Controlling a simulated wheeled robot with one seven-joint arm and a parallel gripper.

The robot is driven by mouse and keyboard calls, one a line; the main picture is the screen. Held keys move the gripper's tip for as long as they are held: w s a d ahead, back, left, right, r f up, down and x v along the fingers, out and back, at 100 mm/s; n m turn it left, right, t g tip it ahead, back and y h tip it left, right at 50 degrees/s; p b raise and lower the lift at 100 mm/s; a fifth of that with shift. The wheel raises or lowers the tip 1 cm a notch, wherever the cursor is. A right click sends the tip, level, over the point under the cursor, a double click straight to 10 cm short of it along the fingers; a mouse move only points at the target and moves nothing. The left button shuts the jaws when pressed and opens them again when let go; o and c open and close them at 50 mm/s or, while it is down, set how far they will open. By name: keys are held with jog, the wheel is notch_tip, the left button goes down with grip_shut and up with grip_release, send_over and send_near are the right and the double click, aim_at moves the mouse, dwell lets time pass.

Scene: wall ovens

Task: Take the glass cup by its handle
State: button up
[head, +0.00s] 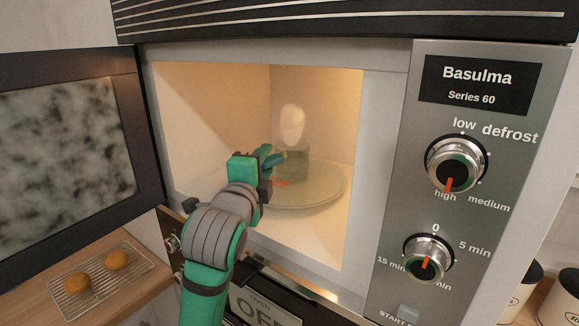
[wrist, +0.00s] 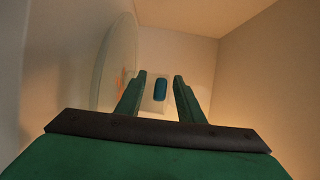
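The glass cup (head: 293,165) stands on the glass turntable (head: 325,190) inside the open microwave. It is see-through and partly hidden behind my gripper in the head view. My green gripper (head: 270,158) reaches into the microwave, just in front of the cup. In the wrist view my gripper (wrist: 160,76) is open, its two fingers apart. A blue-green upright piece (wrist: 160,90), which looks like the cup's handle, shows between the fingers, with the pale cup (wrist: 146,98) behind it. I cannot tell whether either finger touches it.
The microwave door (head: 75,135) is swung open on the left. The control panel (head: 455,190) with two knobs is on the right. A wire rack (head: 90,303) with two round brown items sits on the lower-left counter. The microwave walls enclose my gripper.

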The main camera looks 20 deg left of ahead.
jog(key=shift+w+d, duration=0.2)
jog(key=shift+w, duration=0.15)
grip_shut()
jog(key=shift+r, duration=0.15)
